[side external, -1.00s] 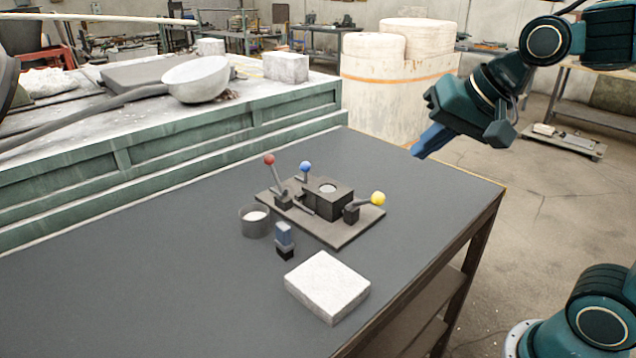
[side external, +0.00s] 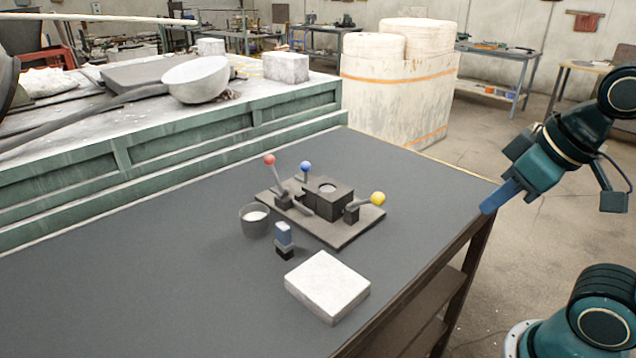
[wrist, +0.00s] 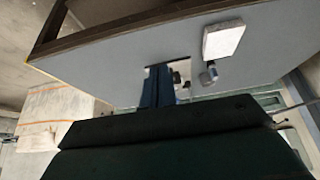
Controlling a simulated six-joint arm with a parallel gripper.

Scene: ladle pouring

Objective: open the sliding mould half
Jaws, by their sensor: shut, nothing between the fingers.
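The mould is a dark block (side external: 330,203) with a pale round spot on top, on a dark base plate (side external: 345,238) on the table. Around it stand levers with a red knob (side external: 269,160), a blue knob (side external: 306,166) and a yellow knob (side external: 378,198). I cannot tell clearly which part of the block is the sliding half. My gripper (side external: 487,208) is shut and empty, with blue fingers pointing down-left near the table's right edge, well apart from the mould. In the wrist view its fingers (wrist: 158,84) hide much of the mould.
The table's right side is clear.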

